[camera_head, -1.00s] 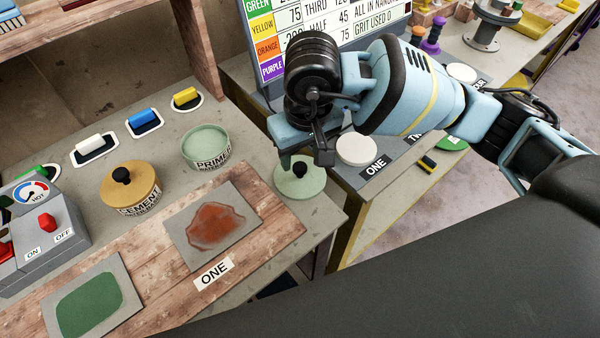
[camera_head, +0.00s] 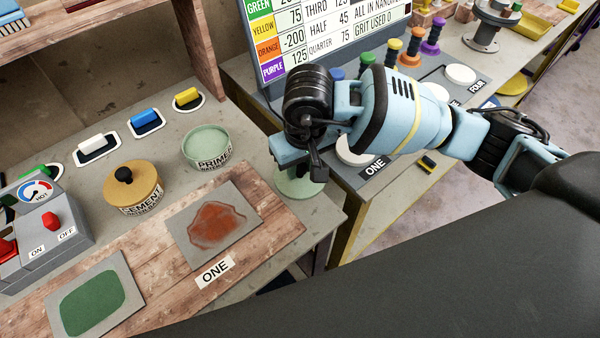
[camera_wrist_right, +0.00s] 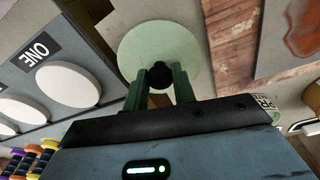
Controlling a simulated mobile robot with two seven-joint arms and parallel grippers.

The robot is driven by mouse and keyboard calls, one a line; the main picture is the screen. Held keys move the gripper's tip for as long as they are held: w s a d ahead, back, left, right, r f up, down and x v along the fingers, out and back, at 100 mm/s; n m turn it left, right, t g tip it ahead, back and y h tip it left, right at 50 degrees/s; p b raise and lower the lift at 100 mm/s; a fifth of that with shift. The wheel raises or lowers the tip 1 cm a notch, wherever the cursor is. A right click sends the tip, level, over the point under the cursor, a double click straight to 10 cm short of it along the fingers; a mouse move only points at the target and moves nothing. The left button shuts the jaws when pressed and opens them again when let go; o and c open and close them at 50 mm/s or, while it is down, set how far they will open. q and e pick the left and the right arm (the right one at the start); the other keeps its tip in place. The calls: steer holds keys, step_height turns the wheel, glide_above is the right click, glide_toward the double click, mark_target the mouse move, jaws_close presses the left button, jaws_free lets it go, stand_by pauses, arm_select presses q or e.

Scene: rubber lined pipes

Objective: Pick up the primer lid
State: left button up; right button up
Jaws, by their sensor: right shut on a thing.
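The primer lid is a pale green disc (camera_head: 299,184) with a black knob, lying on the grey bench right of the wooden board. It also shows in the right wrist view (camera_wrist_right: 158,45). My right gripper (camera_head: 297,168) is directly above it, and in the right wrist view its green fingers (camera_wrist_right: 160,82) are shut on the black knob. In the head view the gripper hides the knob and part of the lid. The open green primer pot (camera_head: 205,147) stands to the left of the lid. My left gripper is not in view.
A tan cement pot (camera_head: 132,187) with a black-knobbed lid stands further left. The wooden board (camera_head: 180,270) carries a rust-marked plate (camera_head: 211,220) and a green-marked plate (camera_head: 95,300). The bench edge lies just right of the lid, beside a lower table with white discs (camera_head: 353,152).

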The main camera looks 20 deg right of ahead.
mark_target(300, 167)
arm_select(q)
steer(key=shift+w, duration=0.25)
arm_select(e)
steer(key=shift+r, duration=0.15)
steer(key=shift+r, duration=0.6)
step_height(300, 167, up, 2)
steer(key=shift+r, duration=0.15)
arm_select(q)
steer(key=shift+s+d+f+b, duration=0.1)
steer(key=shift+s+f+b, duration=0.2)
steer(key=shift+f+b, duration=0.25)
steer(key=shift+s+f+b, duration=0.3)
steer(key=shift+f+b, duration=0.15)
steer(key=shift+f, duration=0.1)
arm_select(e)
steer(key=s+a, duration=0.2)
steer(key=s, duration=0.2)
steer(key=s+a, duration=0.3)
steer(key=s, duration=0.2)
steer(key=s+a+r, duration=0.1)
steer(key=s+a, duration=0.2)
steer(key=s, duration=0.1)
steer(key=shift+s+a+r, duration=0.1)
steer(key=shift+s+a, duration=0.05)
steer(key=shift+s, duration=0.2)
